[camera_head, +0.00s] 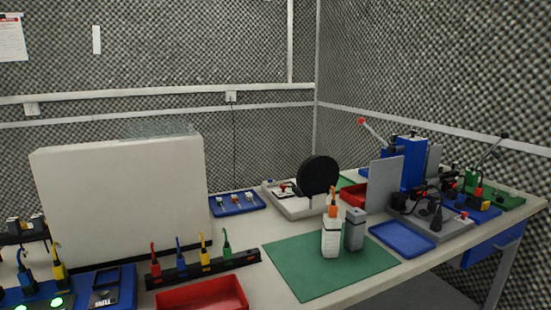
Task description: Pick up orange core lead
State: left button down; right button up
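A black rack (203,268) near the front edge of the bench holds a row of upright leads. The leftmost lead (155,261) looks red-orange. To its right stand a blue lead (180,258), a yellow lead (204,251) and a green lead (227,248). Another orange piece (333,203) shows at the top of a white bottle-like body (331,239) on the green mat (300,275). I cannot tell which of the two orange items is the orange core lead. Neither of my grippers is in view.
A red tray (243,301) lies in front of the rack. A large white panel (120,190) stands behind it. A grey block (354,232) stands beside the white body. A blue tray (402,238) and equipment crowd the right. The mat's front is clear.

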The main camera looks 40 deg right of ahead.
aim_at(333, 208)
jog(key=u, duration=2.3)
jog(key=k, duration=2.25)
jog(key=z, duration=2.15)
